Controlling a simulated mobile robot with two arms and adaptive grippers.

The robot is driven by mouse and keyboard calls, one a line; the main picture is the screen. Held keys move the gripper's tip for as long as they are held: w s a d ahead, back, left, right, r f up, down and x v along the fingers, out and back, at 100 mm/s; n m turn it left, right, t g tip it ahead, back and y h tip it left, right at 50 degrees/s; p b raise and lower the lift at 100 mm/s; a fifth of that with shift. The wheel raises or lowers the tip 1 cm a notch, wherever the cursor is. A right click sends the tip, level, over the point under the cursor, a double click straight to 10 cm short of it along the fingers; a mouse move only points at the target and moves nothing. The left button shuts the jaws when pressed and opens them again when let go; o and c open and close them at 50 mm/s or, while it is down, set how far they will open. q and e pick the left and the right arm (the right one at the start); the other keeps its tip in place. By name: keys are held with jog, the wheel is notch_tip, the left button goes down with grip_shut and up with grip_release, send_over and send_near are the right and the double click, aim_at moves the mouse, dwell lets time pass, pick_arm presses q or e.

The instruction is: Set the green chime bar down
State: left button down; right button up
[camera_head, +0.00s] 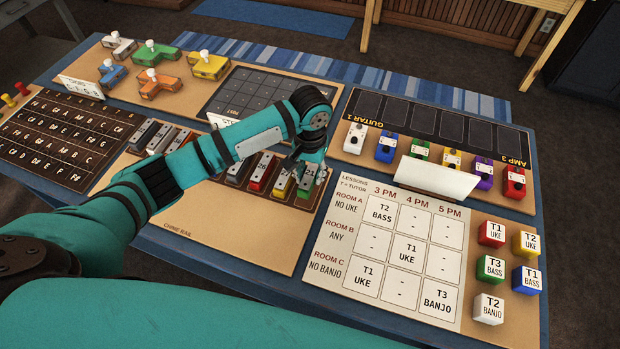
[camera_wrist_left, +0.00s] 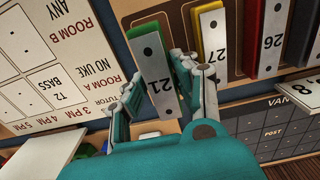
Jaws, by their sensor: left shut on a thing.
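The green chime bar (camera_head: 306,181), with a silver top marked 21, is at the right end of the chime rail (camera_head: 318,192). My left gripper (camera_head: 309,165) is over it from above, shut on it. In the left wrist view the bar (camera_wrist_left: 155,72) stands between the two fingers (camera_wrist_left: 161,100), its top facing the camera and slightly tilted in the picture. It looks nearer the camera than the neighbouring bars. Whether its underside touches the rail is hidden. The yellow bar (camera_wrist_left: 211,40) marked 27 and red bar (camera_wrist_left: 272,40) marked 26 sit beside it. My right gripper is not in view.
The lesson board (camera_head: 385,255) with tutor blocks (camera_head: 490,233) lies to the right. A white card (camera_head: 437,178) stands before the amp pedals. Bare brown board (camera_head: 220,222) lies in front of the rail.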

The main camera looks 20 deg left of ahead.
aim_at(310, 181)
pick_arm(q)
jog(key=shift+w+f+p, duration=0.1)
jog(key=shift+f+p, duration=0.25)
jog(key=shift+f, duration=1.4)
jog(key=c, duration=1.5)
grip_release()
jog(key=shift+f, duration=0.15)
jog(key=o, duration=0.5)
jog(key=shift+a, duration=0.1)
notch_tip(310, 181, up, 12)
jog(key=shift+r+b, duration=0.2)
jog(key=shift+b, duration=0.2)
